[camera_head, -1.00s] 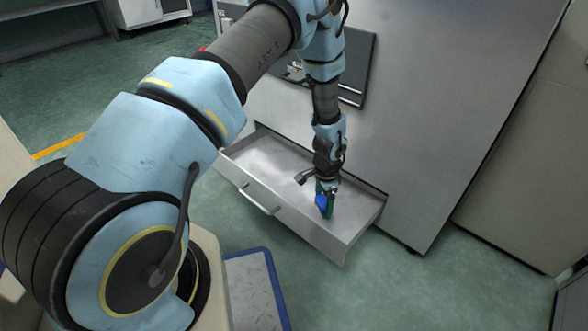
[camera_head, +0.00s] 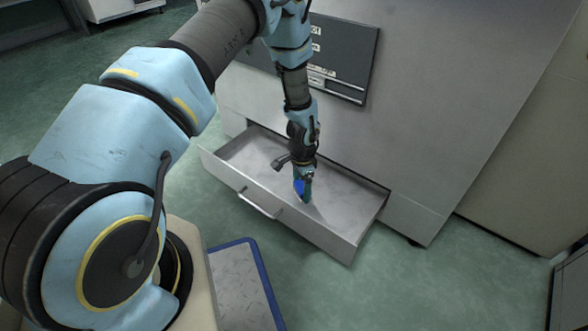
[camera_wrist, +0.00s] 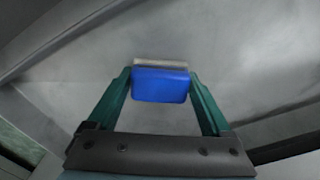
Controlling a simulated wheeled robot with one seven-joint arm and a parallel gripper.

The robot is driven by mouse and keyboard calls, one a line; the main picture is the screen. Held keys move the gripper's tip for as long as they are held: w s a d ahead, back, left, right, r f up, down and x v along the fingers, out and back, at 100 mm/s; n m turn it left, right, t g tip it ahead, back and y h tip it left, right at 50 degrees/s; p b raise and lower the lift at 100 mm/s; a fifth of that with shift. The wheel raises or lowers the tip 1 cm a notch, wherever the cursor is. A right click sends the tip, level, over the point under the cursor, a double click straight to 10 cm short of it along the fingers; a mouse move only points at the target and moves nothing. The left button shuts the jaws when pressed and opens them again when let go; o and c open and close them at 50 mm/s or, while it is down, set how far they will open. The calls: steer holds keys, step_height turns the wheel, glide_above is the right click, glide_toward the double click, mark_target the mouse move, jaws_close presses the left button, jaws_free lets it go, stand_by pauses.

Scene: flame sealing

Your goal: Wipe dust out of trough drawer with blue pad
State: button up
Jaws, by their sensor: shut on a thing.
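The trough drawer (camera_head: 345,205) stands pulled out from the lower front of a grey metal cabinet. Its handle (camera_head: 259,205) is on the front face. My gripper (camera_head: 302,188) reaches down into the drawer near its middle. In the wrist view my gripper (camera_wrist: 160,88) has its two green fingers shut on the sides of the blue pad (camera_wrist: 160,84). The pad also shows in the head view (camera_head: 299,187). A pale layer shows along the pad's far edge. The drawer floor (camera_wrist: 230,60) looks grey with faint smudges. I cannot tell whether the pad touches the floor.
The cabinet front (camera_head: 440,110) rises behind the drawer, with a dark panel (camera_head: 345,60) on it. A blue-edged grey platform (camera_head: 240,285) lies in front of the drawer at lower left. Green floor is clear to the right.

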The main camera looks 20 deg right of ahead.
steer(key=shift+s+d+r+p, duration=0.1)
steer(key=shift+r+p, duration=1.2)
steer(key=shift+r, duration=0.65)
steer(key=shift+s+r+p, duration=0.1)
steer(key=shift+r+p, duration=1.15)
steer(key=shift+r, duration=0.7)
